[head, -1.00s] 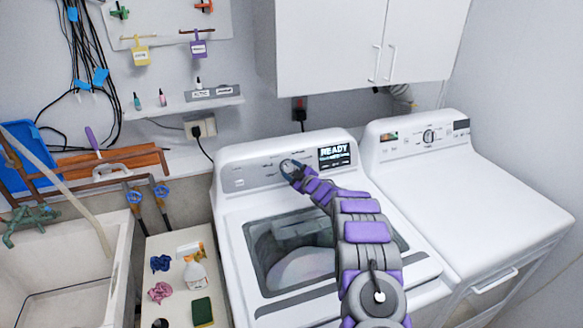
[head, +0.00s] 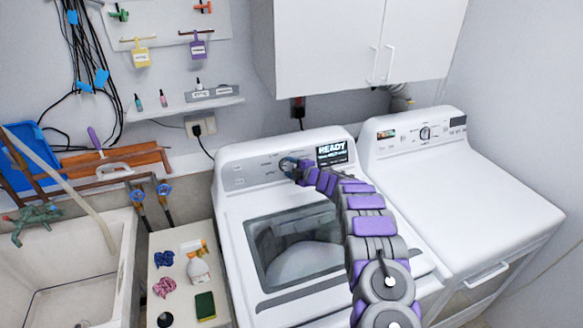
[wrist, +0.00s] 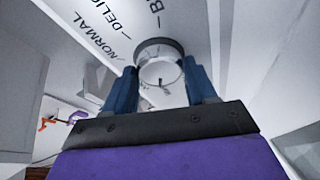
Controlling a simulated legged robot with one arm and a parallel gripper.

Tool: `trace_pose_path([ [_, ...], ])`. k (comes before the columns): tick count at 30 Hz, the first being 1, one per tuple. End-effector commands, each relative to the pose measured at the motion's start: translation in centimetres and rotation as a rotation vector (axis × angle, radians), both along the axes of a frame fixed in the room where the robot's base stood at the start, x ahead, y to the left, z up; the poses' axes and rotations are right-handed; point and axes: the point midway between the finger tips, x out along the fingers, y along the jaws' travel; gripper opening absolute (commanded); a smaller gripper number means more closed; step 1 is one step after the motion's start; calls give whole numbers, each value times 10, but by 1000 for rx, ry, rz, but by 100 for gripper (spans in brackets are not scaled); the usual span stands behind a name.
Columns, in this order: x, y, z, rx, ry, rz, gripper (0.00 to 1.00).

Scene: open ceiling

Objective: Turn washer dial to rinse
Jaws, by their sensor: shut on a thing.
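The washer (head: 233,203) stands in the middle of the head view, with a panel at its back and a lit screen (head: 332,152) reading READY. The round, silver-white dial (head: 286,164) is on the panel left of the screen, partly hidden by my gripper (head: 295,168). In the wrist view the dial (wrist: 160,72) sits between the two blue fingers of my gripper (wrist: 161,84), which is shut on it. Labels NORMAL, DELICATE and one starting with B curve to the dial's left. A small dark mark shows on its face. No rinse label is readable.
A white dryer (head: 470,185) stands right of the washer. A cabinet (head: 340,45) hangs above. A counter (head: 180,240) with a bottle, cloths and a sponge is at left, beside a sink (head: 70,270). The washer's lid (head: 285,250) lies below my arm.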

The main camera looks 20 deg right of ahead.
Motion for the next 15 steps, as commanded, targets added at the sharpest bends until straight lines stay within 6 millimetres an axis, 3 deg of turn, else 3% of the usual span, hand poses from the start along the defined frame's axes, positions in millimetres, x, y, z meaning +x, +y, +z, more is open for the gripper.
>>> trace_pose_path([
  [12,-1,0,-4,-8,7,2,26],
  [13,-1,0,-4,-7,7,3,57],
  [15,-1,0,-4,-7,7,3,64],
])
